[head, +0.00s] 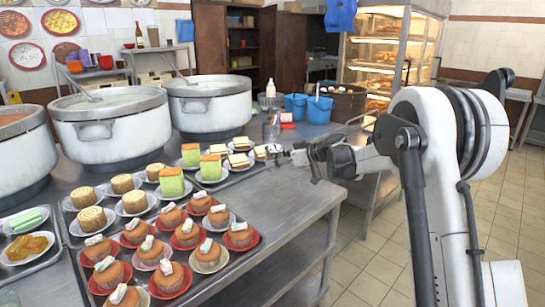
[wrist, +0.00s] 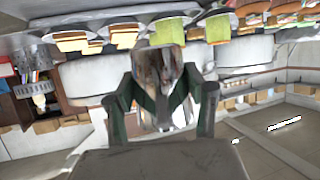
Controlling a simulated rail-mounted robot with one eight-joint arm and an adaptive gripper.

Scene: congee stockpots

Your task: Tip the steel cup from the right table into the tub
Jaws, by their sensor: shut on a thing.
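My gripper (wrist: 160,95) is shut on the steel cup (wrist: 158,70), a shiny, reflective vessel between its two dark fingers in the wrist view. In the head view my gripper (head: 288,155) hangs near the right end of the pastry rows, above the steel table; the cup is too small and cluttered there to make out clearly. Two blue tubs (head: 295,106) (head: 319,109) stand side by side at the back right of the table, beyond my gripper. I cannot tell what is inside the cup or the tubs.
Large stockpots (head: 110,122) line the left and back. Trays of cupcakes (head: 172,276), rolls and green cakes (head: 172,182) fill the front. The table's right strip (head: 275,205) is bare.

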